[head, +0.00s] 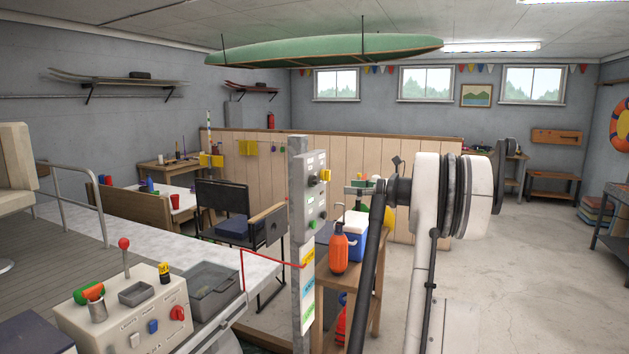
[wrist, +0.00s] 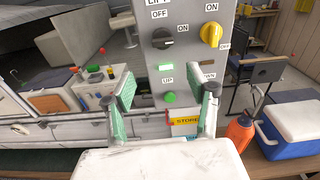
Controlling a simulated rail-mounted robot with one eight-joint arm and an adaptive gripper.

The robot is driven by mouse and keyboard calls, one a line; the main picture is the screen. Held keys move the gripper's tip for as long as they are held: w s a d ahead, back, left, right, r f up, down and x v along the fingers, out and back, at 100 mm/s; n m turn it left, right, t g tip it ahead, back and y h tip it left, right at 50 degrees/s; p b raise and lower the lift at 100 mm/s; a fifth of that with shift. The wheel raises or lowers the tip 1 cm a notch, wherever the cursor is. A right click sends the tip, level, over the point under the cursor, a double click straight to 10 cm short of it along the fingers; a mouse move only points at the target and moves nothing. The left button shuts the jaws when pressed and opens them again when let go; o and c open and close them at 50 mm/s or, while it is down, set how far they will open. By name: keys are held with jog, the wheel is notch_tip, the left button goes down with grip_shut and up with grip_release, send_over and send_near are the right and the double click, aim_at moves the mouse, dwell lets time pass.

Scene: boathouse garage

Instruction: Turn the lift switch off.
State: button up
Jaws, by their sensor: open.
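The grey control panel (wrist: 188,60) fills the middle of the wrist view and is on a post in the head view (head: 309,190). Its black knob (wrist: 164,38), under a partly cut-off "LIFT" label, has OFF above it and ON to its right; I cannot tell surely where it points. A green lamp (wrist: 166,68) glows below it. My gripper (wrist: 165,92) is open and empty, its green-padded fingers either side of the panel's lower part, below the black knob. In the head view my gripper (head: 360,186) is right of the panel.
A yellow knob (wrist: 211,35) is right of the black knob, with ON above and OFF at its right. A green button (wrist: 170,97) is below the lamp. An orange bottle (head: 338,249) and blue cooler (head: 354,226) stand on a wooden table near the post.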

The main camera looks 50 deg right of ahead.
aim_at(319, 181)
jog(key=x, duration=0.4)
jog(key=p+x, duration=0.1)
jog(key=x, duration=0.3)
jog(key=r+p+x, duration=0.1)
jog(key=x, duration=0.3)
jog(key=shift+w+d, duration=0.25)
jog(key=shift+w, duration=0.15)
jog(key=c, duration=1.2)
